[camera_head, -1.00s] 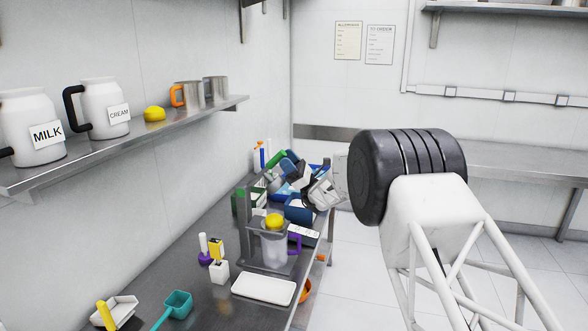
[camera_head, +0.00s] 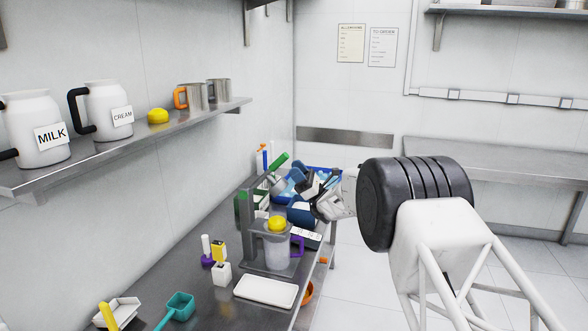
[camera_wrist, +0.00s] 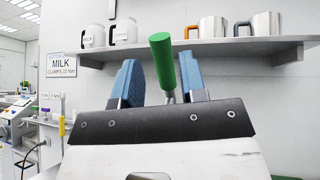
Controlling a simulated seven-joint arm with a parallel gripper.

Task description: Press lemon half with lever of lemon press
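The lemon press (camera_head: 247,215) stands on the left counter. A yellow lemon half (camera_head: 276,223) sits on its upper plate, above a clear jug (camera_head: 277,250) with a purple handle. The press lever has a green handle (camera_head: 279,160), raised and sloping up to the right. My gripper (camera_head: 294,175) is close to the right of this handle in the head view. In the wrist view, my gripper (camera_wrist: 160,85) is open, with its blue fingers on either side of the green handle (camera_wrist: 162,60). Gaps show on both sides, and contact cannot be seen.
A white tray (camera_head: 266,291), small bottles (camera_head: 219,249) and a teal scoop (camera_head: 180,305) are on the counter before the press. A wall shelf (camera_head: 100,155) holds milk and cream jugs, a lemon and metal cups. Blue items are crowded behind my gripper.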

